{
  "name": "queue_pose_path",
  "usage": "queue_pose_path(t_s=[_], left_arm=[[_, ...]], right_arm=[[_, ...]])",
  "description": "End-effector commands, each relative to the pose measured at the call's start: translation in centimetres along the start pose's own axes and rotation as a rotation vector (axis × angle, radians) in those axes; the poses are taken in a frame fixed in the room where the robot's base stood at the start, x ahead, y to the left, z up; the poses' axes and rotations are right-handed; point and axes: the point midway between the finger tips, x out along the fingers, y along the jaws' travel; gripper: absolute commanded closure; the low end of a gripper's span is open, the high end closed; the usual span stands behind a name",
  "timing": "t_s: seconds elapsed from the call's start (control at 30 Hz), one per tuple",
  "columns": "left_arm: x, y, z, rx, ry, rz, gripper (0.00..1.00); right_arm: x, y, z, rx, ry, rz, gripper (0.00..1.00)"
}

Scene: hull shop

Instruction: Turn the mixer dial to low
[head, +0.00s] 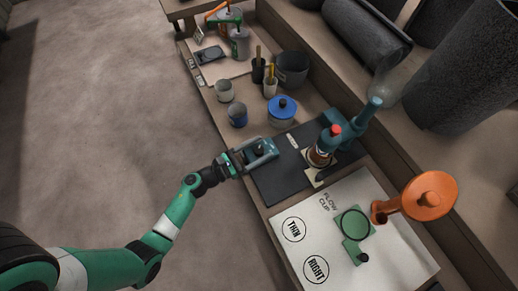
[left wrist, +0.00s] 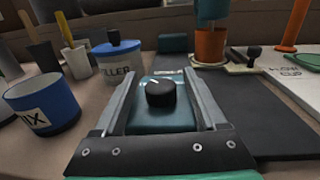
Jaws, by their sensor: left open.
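The mixer's dial is a round black knob (left wrist: 160,94) on a teal control box (left wrist: 155,122). A white pointer mark on it points away from me, slightly left. In the head view the control box (head: 262,148) sits at the near-left edge of a dark mat. My left gripper (head: 267,150) is open, and its grey fingers stand on either side of the knob in the left wrist view (left wrist: 160,76), apart from it. The teal mixer head (head: 345,125) stands behind, by an orange-brown cup (head: 320,153). Scale markings around the dial are not readable. My right gripper is out of view.
A blue FILLER pot (left wrist: 118,62) and a blue cup (left wrist: 42,103) stand left of the gripper. The dark mat (head: 275,183) is mostly clear. A white sheet (head: 390,255) with THIN and RIGHT circles, a green piece and an orange stand lie at the right.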

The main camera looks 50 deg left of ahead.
Motion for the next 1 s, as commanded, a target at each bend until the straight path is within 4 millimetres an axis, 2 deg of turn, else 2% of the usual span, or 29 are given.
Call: queue_pose_path(t_s=[0.17,0.57,1.0], left_arm=[[-0.03,0.0,0.01,0.0,0.0,0.0,0.28],[-0.06,-0.01,0.0,0.0,0.0,-0.001,1.0],[-0.06,0.11,-0.04,0.001,0.0,-0.056,1.0]], right_arm=[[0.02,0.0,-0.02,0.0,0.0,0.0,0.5],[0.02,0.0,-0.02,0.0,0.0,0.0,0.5],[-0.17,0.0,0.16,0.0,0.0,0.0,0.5]])
